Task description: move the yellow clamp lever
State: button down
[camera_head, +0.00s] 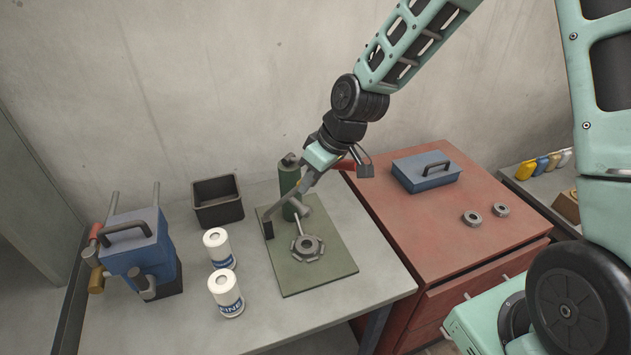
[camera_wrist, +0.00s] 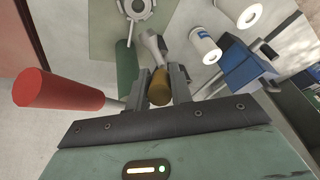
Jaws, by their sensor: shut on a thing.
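The clamp lever shows in the wrist view as a dull yellow-brown grip (camera_wrist: 159,90) with a pale grey shaft (camera_wrist: 152,46) running toward the green plate. My gripper (camera_wrist: 160,80) has its two fingers on either side of the grip and is shut on it. In the head view my gripper (camera_head: 306,184) is beside a green upright cylinder (camera_head: 289,180), above the back of the green plate (camera_head: 325,277); the grip is mostly hidden there by my gripper. A grey toothed ring (camera_head: 307,247) sits on the plate.
A red handle (camera_wrist: 58,90) sticks out close beside my gripper. Two white cans (camera_head: 226,292), a black bin (camera_head: 218,203) and a blue tool caddy (camera_head: 140,245) stand to the left. A blue box (camera_head: 426,173) is on the red cabinet at right. The bench's front is clear.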

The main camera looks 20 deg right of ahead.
jog(key=c, duration=1.3)
grip_release()
jog(key=shift+o, duration=0.2)
jog(key=v, duration=1.7)
jog(key=shift+r, duration=0.2)
jog(key=shift+d, duration=0.1)
